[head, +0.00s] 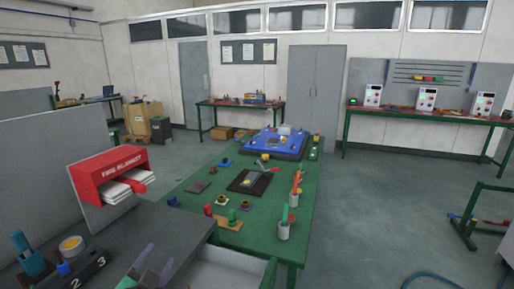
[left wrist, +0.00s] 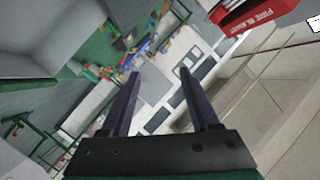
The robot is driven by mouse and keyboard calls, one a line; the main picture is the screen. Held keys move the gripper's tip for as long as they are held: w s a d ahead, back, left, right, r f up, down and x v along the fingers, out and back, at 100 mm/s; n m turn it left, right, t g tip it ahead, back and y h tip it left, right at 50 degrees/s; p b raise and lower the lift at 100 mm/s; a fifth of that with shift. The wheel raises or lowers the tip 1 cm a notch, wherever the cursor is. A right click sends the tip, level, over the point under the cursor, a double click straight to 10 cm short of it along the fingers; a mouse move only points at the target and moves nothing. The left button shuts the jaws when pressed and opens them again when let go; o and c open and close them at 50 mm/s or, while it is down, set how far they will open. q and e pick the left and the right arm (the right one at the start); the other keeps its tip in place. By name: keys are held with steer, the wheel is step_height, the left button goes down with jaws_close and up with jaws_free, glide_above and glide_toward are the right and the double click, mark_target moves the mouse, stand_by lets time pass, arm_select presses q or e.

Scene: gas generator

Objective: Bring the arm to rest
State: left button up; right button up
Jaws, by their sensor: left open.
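My left gripper (head: 157,258) shows at the bottom edge of the head view, in front of a grey surface. Its two purple-grey fingers also show in the left wrist view (left wrist: 160,78). They stand apart with nothing between them. My right gripper is not in either view.
A numbered black block (head: 83,268) with tools stands at lower left. A red fire blanket box (head: 110,172) hangs on the grey partition (head: 45,165). A green workbench (head: 235,240) with several parts and a blue tray (head: 262,150) lies ahead. Open floor (head: 375,215) lies right.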

arm_select(q)
steer(key=s+f+n+g+h, duration=0.2)
steer(key=s+f+n+g, duration=0.4)
steer(key=s+f+g, duration=0.95)
steer(key=s+f+t+b, duration=0.1)
steer(key=s+f+b, duration=0.15)
steer(key=f, duration=1.35)
steer(key=s+f+t+b, duration=0.15)
steer(key=s+f, duration=0.25)
steer(key=f, duration=1.2)
steer(key=s+a+f+m+g+b, duration=0.1)
steer(key=s+a+f+b, duration=0.1)
steer(key=s+f, duration=1.3)
steer(key=shift+s+a+f+y+b, duration=0.2)
steer(key=shift+s+f+y+b, duration=0.15)
steer(key=shift+f+b, duration=0.3)
